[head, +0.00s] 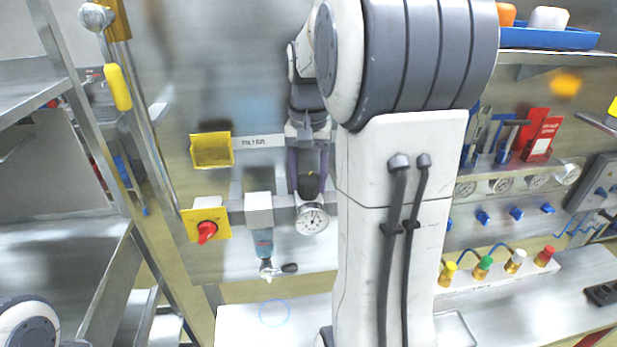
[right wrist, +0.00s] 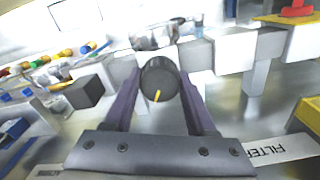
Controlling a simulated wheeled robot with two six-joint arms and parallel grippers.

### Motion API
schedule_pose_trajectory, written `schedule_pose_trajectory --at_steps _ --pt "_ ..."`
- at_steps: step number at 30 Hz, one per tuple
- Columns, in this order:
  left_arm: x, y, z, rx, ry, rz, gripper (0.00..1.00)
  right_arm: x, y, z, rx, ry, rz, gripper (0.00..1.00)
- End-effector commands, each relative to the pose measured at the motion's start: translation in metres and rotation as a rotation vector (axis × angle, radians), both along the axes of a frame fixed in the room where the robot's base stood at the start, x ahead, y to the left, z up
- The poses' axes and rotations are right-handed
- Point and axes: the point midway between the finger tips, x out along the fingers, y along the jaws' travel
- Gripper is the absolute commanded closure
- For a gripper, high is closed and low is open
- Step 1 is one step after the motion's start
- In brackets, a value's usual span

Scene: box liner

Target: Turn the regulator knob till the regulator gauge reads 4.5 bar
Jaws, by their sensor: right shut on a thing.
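The regulator knob is a dark round cap with a yellow mark, seen in the right wrist view (right wrist: 160,80) between my fingers. In the head view the knob (head: 311,186) sits just above the regulator gauge (head: 312,219), a white round dial whose reading is too small to tell. My right gripper (head: 309,180) reaches down from above and is shut on the knob, with one purple finger on each side; it fills the lower middle of the right wrist view (right wrist: 160,95). My left gripper is not in view.
Left of the gauge are a filter unit (head: 259,209) and a red handle on a yellow plate (head: 207,231). A yellow box (head: 212,150) hangs above them. My right arm covers the panel's middle. Several gauges and blue valves (head: 483,217) are at right.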

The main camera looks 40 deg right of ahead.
Motion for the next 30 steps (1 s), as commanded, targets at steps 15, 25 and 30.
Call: schedule_pose_trajectory --at_steps 15,25,30 --pt "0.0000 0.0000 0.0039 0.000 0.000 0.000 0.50 0.0018 -0.0020 0.0028 -0.006 -0.010 -0.489 0.99" --pt "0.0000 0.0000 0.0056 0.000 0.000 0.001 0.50 0.0019 -0.0021 0.0030 -0.005 -0.012 -0.792 0.99" --pt "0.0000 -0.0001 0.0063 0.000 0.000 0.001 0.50 0.0019 -0.0022 0.0030 -0.005 -0.011 -0.922 0.99"
